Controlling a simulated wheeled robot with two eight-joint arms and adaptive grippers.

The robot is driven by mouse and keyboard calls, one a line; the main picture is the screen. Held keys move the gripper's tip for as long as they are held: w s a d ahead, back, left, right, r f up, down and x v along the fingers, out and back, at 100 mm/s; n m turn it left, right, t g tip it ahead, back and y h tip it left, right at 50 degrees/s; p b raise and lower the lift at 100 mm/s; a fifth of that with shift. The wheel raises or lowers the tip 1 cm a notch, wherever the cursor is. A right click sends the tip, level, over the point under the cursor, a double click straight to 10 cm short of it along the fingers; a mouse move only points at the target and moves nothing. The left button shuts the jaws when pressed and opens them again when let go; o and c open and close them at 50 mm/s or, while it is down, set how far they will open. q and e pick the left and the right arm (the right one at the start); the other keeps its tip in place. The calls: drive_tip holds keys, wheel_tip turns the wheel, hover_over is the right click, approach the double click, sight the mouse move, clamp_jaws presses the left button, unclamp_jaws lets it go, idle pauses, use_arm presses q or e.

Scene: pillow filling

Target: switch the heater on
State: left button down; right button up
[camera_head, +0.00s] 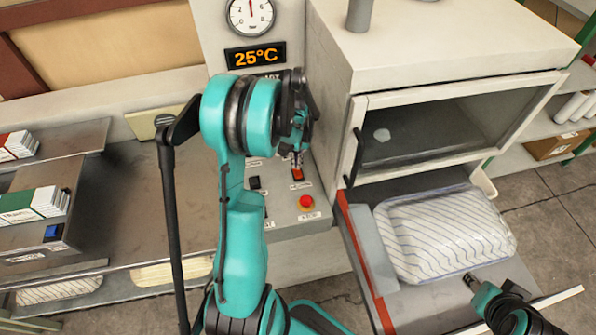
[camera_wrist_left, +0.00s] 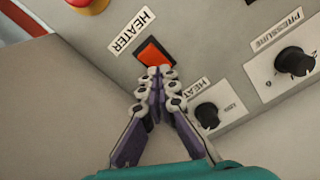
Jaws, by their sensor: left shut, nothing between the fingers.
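The heater switch (camera_wrist_left: 154,53) is an orange-red rocker on the grey control panel (camera_wrist_left: 200,35), next to a label reading HEATER (camera_wrist_left: 132,31). It also shows in the head view (camera_head: 298,174), partly behind my gripper. My left gripper (camera_wrist_left: 160,72) is shut and empty, its fingertips at the lower edge of the switch. I cannot tell whether they touch it. In the head view my left gripper (camera_head: 297,158) points down at the panel, mostly hidden by my teal arm. A display (camera_head: 256,56) reads 25°C. My right gripper (camera_head: 472,282) shows only partly at the lower right.
A red emergency button (camera_head: 306,202) sits just below the switch. Black knobs (camera_wrist_left: 296,61) labelled PRESSURE and HEAT are close by. A white cabinet with a glass door (camera_head: 440,120) stands right of the panel. A striped pillow (camera_head: 445,235) lies in front of it.

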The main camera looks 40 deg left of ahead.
sight(297, 171)
use_arm(q)
wheel_tip(297, 171, up, 5)
drive_tip(key=p, duration=0.2)
drive_tip(key=shift+f+p, duration=0.1)
drive_tip(key=shift+p, duration=0.25)
idle(0.4)
